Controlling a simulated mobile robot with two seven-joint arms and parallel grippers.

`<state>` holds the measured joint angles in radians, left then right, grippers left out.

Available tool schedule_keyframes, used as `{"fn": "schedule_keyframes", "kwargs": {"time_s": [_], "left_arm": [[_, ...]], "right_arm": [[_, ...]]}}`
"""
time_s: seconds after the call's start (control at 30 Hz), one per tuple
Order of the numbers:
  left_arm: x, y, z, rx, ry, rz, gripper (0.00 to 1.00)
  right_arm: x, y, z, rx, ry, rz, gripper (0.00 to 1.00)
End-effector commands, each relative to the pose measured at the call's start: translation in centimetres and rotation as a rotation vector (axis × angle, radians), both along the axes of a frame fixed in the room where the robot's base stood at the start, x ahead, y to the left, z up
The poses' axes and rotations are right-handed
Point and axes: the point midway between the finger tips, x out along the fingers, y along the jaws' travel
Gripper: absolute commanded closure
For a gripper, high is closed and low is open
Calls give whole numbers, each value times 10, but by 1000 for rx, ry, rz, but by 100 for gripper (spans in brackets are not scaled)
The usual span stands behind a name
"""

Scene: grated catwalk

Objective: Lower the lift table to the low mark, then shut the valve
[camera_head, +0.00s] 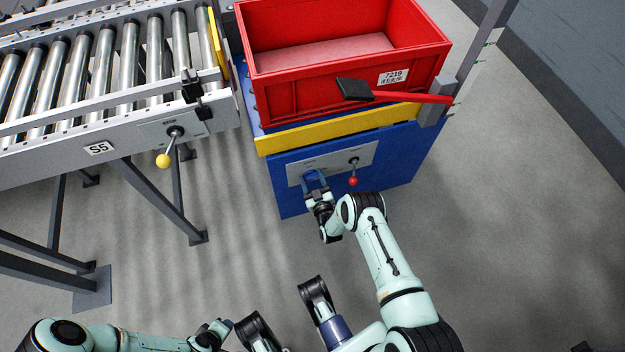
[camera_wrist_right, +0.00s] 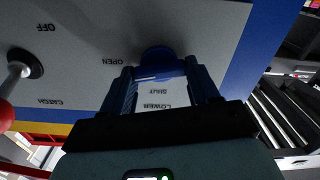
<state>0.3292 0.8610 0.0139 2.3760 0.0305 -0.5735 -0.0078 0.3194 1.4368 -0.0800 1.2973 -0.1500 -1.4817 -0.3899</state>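The blue lift table (camera_head: 400,160) has a yellow band (camera_head: 330,130) along its top and a grey control panel. The valve is a blue handle (camera_wrist_right: 160,66) on that panel, with OPEN, SHUT and LOWER lettering around it, upside down in the right wrist view. My right gripper (camera_head: 316,182) is at the valve, its fingers apart on either side of the handle (camera_wrist_right: 160,75). I cannot tell whether they press on it. A lever with a red ball (camera_head: 353,181) stands beside the valve. My left gripper (camera_head: 222,328) is low in the head view, away from the table; its fingers are unclear.
A red crate (camera_head: 305,88) labelled 7219 sits on the lift table. A post (camera_head: 470,60) with small green marks rises at its right, a red pointer (camera_head: 425,98) reaching it. A roller conveyor (camera_head: 100,130) marked S5 with a yellow-ball lever (camera_head: 163,160) stands left. Floor at right is clear.

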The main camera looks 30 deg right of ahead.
Motion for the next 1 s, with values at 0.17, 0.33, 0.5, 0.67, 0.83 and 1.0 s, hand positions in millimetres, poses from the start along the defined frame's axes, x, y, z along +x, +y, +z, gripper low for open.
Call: {"fn": "schedule_keyframes", "kwargs": {"time_s": [0.17, 0.33, 0.5, 0.67, 0.83, 1.0], "left_arm": [[0, 0, 0, 0, 0, 0, 62], [0, 0, 0, -1, 0, 0, 62], [0, 0, 0, 0, 1, 0, 62], [0, 0, -1, -1, 2, 0, 62], [-1, 0, -2, 0, 5, 0, 62], [-3, 0, -4, -1, 12, 0, 62]], "right_arm": [[0, 0, 0, 0, 0, 0, 71], [-1, 0, -1, -12, 4, 0, 71], [0, 1, -1, -65, 17, 1, 71], [-1, 2, -1, -165, 41, 2, 71], [-1, 3, -2, -309, 76, 3, 71], [-1, 3, -3, -468, 116, 3, 71]]}}
